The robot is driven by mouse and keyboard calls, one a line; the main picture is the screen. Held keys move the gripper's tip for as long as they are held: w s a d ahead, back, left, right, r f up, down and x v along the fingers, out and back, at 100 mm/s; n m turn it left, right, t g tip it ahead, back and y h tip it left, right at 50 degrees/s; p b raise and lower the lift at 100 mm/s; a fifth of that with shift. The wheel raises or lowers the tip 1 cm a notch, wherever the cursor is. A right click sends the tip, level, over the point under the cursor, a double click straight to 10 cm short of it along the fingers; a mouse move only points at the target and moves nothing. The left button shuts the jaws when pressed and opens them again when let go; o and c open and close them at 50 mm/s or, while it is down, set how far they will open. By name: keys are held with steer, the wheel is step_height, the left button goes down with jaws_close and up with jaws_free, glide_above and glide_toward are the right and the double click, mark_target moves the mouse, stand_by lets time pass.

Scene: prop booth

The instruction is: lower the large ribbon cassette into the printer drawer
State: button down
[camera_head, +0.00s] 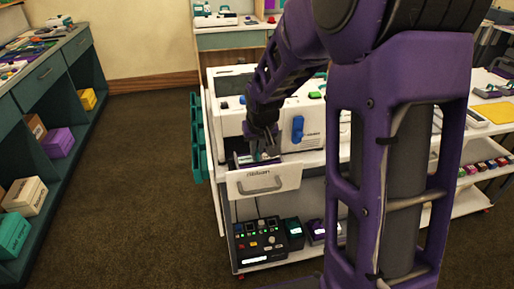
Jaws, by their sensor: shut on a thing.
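The white printer (305,127) stands on a white cart, with a blue lever on its front. Its drawer (264,181) is pulled out at the front left, with a grey handle on its face. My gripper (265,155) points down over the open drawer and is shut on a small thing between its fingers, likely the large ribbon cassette. The fingers and the drawer's front wall hide most of that thing, and I cannot tell whether it touches the drawer floor. A dark purple part shows inside the drawer at its left.
The cart's lower shelf (270,262) holds a black control box (258,240) and small dark boxes. A teal rack (197,135) hangs at the cart's left. My purple arm covers the right middle. The carpet (140,190) at left is clear.

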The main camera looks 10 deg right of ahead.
steer(key=shift+f+b, duration=0.5)
steer(key=shift+f, duration=0.4)
steer(key=c, duration=0.8)
jaws_free()
steer(key=shift+f, duration=0.1)
steer(key=shift+c, duration=0.2)
steer(key=p+v, duration=0.5)
steer(key=v, duration=1.2)
steer(key=shift+s+d+r+p, duration=0.15)
steer(key=shift+d+r+p, duration=0.05)
steer(key=shift+p, duration=0.2)
